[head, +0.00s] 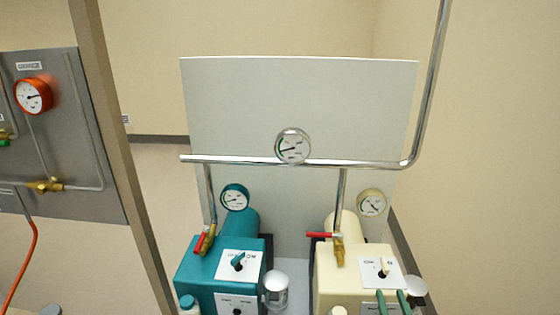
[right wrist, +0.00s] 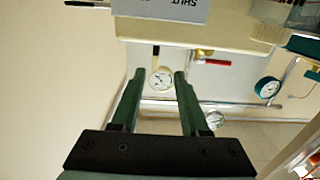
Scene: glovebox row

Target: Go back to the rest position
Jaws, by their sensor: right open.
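My right gripper (head: 392,297) shows at the bottom edge of the head view, with its two green fingers apart in front of the cream pump (head: 328,282). In the right wrist view the gripper (right wrist: 159,74) is open, and nothing is held between its fingers. A white-faced gauge (right wrist: 161,80) shows beyond the gap between the fingertips. The cream pump body (right wrist: 190,33) fills the upper middle of that view. My left gripper is in neither view.
A teal pump (head: 197,272) with a red-handled valve stands left of the cream one. A round gauge (head: 293,146) sits on the chrome pipe (head: 240,160) above both, before a grey panel (head: 300,100). A steel wall panel (head: 70,130) with an orange gauge (head: 33,96) is at left.

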